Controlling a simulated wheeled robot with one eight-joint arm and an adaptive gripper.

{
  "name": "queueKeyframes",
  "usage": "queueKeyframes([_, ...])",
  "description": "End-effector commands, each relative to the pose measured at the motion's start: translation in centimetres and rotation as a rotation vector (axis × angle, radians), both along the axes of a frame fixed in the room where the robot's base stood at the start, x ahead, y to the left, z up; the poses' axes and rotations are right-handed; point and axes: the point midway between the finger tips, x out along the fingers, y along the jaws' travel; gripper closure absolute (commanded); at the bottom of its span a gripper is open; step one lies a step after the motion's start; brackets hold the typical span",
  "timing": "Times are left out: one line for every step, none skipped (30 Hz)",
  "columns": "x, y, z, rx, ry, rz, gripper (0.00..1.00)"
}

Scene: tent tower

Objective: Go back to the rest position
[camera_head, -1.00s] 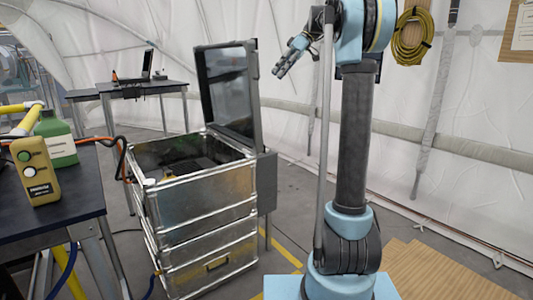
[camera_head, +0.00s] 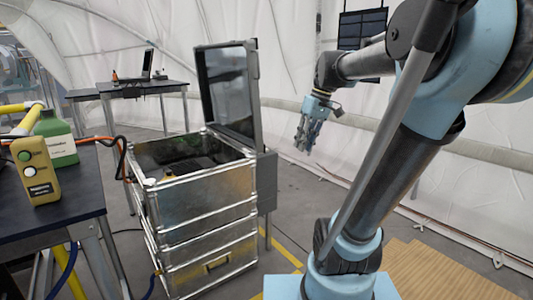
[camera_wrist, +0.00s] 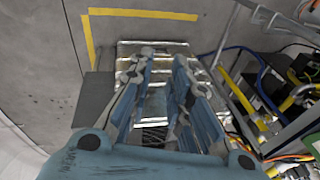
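My gripper (camera_head: 310,138) hangs in the air to the right of the open metal case, with its fingers pointing down. My arm reaches up from its mount and bends over to it from the right. In the wrist view my gripper (camera_wrist: 166,62) shows its blue fingers with a gap between the tips and nothing held. Below the fingers, the metal case (camera_wrist: 158,103) is seen from above, partly hidden by them.
The metal case (camera_head: 210,211) stands on the floor with its lid (camera_head: 229,90) raised. A dark table (camera_head: 62,214) at the left bears a yellow control box (camera_head: 36,172) and a green bottle (camera_head: 57,140). A farther table (camera_head: 132,92) holds a laptop. White tent wall stands behind.

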Motion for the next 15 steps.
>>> queueKeyframes([-1.5,-0.4,-1.6,-0.019,-0.002,-0.036,0.82])
queueKeyframes([-2.2,-0.7,-2.5,-0.031,-0.004,-0.06,0.82])
queueKeyframes([-3.1,-1.0,-3.7,-0.045,-0.007,-0.092,0.82])
queueKeyframes([-3.8,-1.3,-4.7,-0.058,-0.01,-0.117,0.82])
queueKeyframes([-4.5,-1.6,-5.6,-0.068,-0.011,-0.14,0.82])
queueKeyframes([-5.3,-2.0,-6.8,-0.083,-0.016,-0.172,0.82])
queueKeyframes([-6.0,-2.3,-7.8,-0.093,-0.02,-0.196,0.82])
queueKeyframes([-6.6,-2.6,-8.7,-0.103,-0.024,-0.218,0.82])
queueKeyframes([-7.5,-2.9,-10.0,-0.116,-0.029,-0.25,0.82])
queueKeyframes([-8.2,-3.2,-11.0,-0.127,-0.034,-0.274,0.82])
queueKeyframes([-8.8,-3.5,-12.0,-0.136,-0.039,-0.298,0.82])
queueKeyframes([-9.6,-3.9,-13.3,-0.148,-0.045,-0.329,0.82])
queueKeyframes([-10.1,-4.2,-14.2,-0.157,-0.05,-0.351,0.82])
queueKeyframes([-10.7,-4.4,-15.1,-0.164,-0.055,-0.371,0.82])
queueKeyframes([-11.3,-4.7,-16.3,-0.175,-0.063,-0.398,0.82])
